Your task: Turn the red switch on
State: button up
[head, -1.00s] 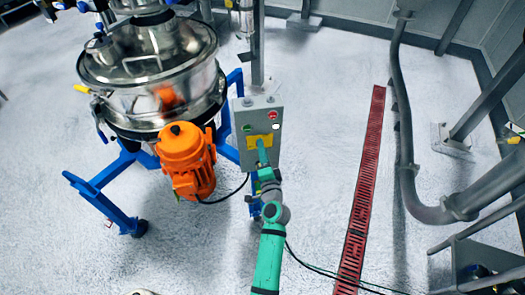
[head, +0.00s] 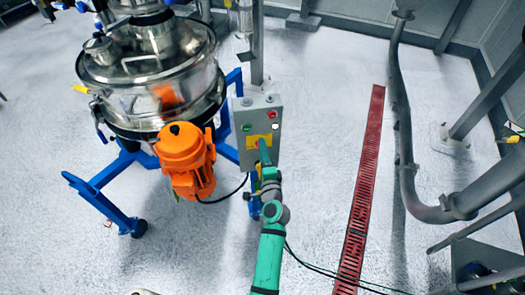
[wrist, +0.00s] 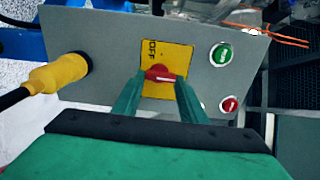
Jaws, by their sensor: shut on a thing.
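The red switch (wrist: 160,73) is a round knob with a white mark on a yellow plate (wrist: 178,54) lettered OFF. The white mark lies nearly level in the wrist view, pointing to the right. The plate is on the grey control box (head: 248,107) beside the sifter. My gripper (wrist: 160,80) has its two green fingers on either side of the knob, shut on it. In the head view my gripper (head: 264,143) reaches the lower front of the box and hides the knob.
A green button (wrist: 222,54) and a red button (wrist: 229,104) are on the same box.

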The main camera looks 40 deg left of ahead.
jog(key=o, duration=1.1)
jog(key=shift+c, duration=0.2)
jog(key=v, duration=1.1)
jog(key=s+d+f+t+h, duration=0.1)
jog(key=s+d+f+h, duration=0.1)
jog(key=s+d+h, duration=0.3)
jog(key=s+d+f+n+h, duration=0.1)
jog(key=s+d+f, duration=0.25)
jog(key=d, duration=0.35)
jog(key=s+d+f+t+h, duration=0.1)
jog(key=s+d+f+h, duration=0.15)
jog(key=s+d, duration=0.25)
jog(key=s+d+r+n+h, duration=0.2)
jog(key=s+d+r+n, duration=0.2)
jog(key=s, duration=0.4)
jog(key=s+d+r+n+h, duration=0.2)
jog(key=s+d+r+n, duration=0.2)
jog(key=s, duration=0.5)
jog(key=d+r, duration=0.2)
jog(key=d, duration=0.1)
jog(key=shift+d+r+t, duration=0.35)
jog(key=shift+t, duration=0.05)
